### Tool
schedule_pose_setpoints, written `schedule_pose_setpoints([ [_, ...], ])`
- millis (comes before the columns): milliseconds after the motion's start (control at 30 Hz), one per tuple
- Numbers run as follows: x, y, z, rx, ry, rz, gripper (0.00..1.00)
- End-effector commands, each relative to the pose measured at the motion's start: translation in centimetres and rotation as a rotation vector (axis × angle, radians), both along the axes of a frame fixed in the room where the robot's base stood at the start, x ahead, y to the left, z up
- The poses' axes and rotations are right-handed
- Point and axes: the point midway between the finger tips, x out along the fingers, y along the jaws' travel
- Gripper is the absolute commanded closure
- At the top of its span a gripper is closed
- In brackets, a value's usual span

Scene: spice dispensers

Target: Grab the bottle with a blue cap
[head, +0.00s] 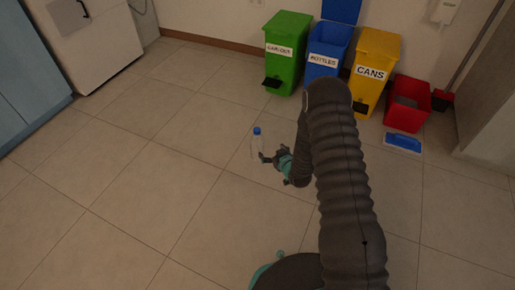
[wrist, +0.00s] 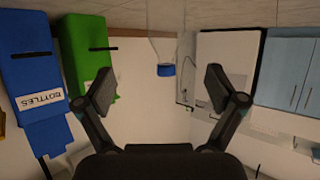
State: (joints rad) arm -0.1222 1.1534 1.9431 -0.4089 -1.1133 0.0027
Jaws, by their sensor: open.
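A clear bottle with a blue cap (head: 257,131) stands upright on the tiled floor in the head view, just left of my gripper (head: 270,154). In the wrist view, which looks upside down, the see-through bottle (wrist: 165,46) hangs from the top edge with its blue cap (wrist: 166,70) pointing down. It lies between the lines of my two open fingers (wrist: 160,88), close to the middle and beyond the fingertips. Nothing is held. The bottle's base is out of the wrist view.
Green (head: 287,55), blue (head: 326,55) and yellow (head: 374,65) bins stand along the back wall. A red bucket (head: 407,108) and a blue dustpan-like item (head: 403,142) are at the right. A white cabinet (head: 95,45) is at back left. Floor around the bottle is clear.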

Motion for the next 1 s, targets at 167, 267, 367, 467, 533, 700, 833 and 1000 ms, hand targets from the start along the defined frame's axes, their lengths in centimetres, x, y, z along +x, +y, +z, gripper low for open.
schedule_pose_setpoints([
  [167, -0.7, 0.6, -2.2, 0.023, -0.012, 0.015, 0.06],
  [267, -0.1, 1.1, -2.8, 0.027, -0.014, 0.019, 0.06],
  [367, 1.2, 2.0, -3.4, 0.025, -0.016, 0.019, 0.06],
  [467, 2.7, 2.8, -4.2, 0.026, -0.014, 0.018, 0.06],
  [533, 3.7, 3.5, -4.6, 0.026, -0.016, 0.018, 0.06],
  [700, 5.4, 4.4, -5.4, 0.026, -0.013, 0.016, 0.06],
  [833, 6.0, 4.7, -5.5, 0.026, -0.014, 0.015, 0.06],
  [1000, 7.2, 5.4, -6.3, 0.025, -0.014, 0.017, 0.06],
])
